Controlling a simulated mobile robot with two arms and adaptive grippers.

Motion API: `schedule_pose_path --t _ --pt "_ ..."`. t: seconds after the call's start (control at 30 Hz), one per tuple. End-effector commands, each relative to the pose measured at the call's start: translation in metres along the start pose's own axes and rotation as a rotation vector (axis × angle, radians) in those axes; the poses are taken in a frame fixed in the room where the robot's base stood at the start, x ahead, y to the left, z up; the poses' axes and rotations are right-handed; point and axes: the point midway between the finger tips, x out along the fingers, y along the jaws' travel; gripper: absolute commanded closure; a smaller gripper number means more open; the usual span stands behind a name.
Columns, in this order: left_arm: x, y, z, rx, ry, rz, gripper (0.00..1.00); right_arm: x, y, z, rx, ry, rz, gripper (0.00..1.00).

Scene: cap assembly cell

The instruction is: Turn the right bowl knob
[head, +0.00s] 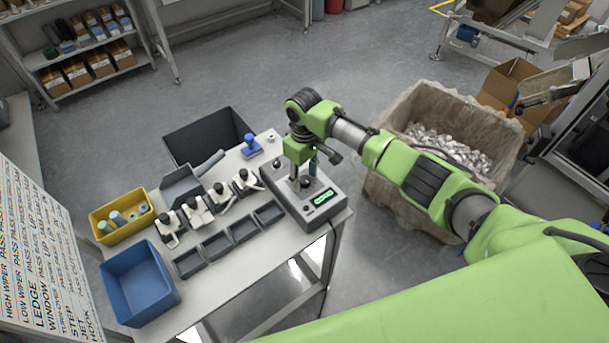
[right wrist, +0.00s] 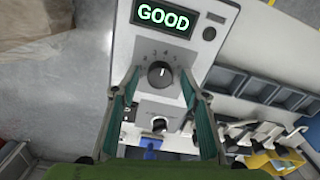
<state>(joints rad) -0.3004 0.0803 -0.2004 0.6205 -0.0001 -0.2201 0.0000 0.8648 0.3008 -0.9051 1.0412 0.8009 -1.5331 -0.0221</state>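A grey control box (head: 325,213) stands at the right end of the table, its lit display (head: 323,197) facing up. In the right wrist view the display (right wrist: 164,16) reads GOOD. A black dial knob (right wrist: 160,74) with numbers around it sits below the display in that view, and a second dark knob (right wrist: 159,124) lies farther down. My right gripper (right wrist: 160,80) points down over the box, its two fingers apart on either side of the dial knob. I cannot tell whether they touch it. It also shows in the head view (head: 302,172). My left gripper is out of view.
Small grey trays (head: 217,245) and white clamp-like parts (head: 197,212) lie left of the box. A blue stamp-like piece (head: 250,147) stands behind. A yellow bin (head: 97,229) and a blue bin (head: 150,303) are at the table's left. A large crate (head: 398,107) stands right.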

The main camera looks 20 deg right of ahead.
Motion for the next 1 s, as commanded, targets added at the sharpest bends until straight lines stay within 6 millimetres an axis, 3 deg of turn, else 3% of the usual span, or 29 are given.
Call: schedule_pose_path --t 0.27,0.7,1.0 --pt "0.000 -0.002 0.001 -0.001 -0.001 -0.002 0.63 -0.011 0.001 -0.001 -0.001 0.003 0.000 0.59" --pt "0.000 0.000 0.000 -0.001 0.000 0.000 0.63 -0.097 0.001 -0.001 0.000 0.002 0.001 0.59" --pt "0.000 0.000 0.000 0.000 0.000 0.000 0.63 -0.120 0.000 0.000 0.000 -0.001 0.000 0.59"
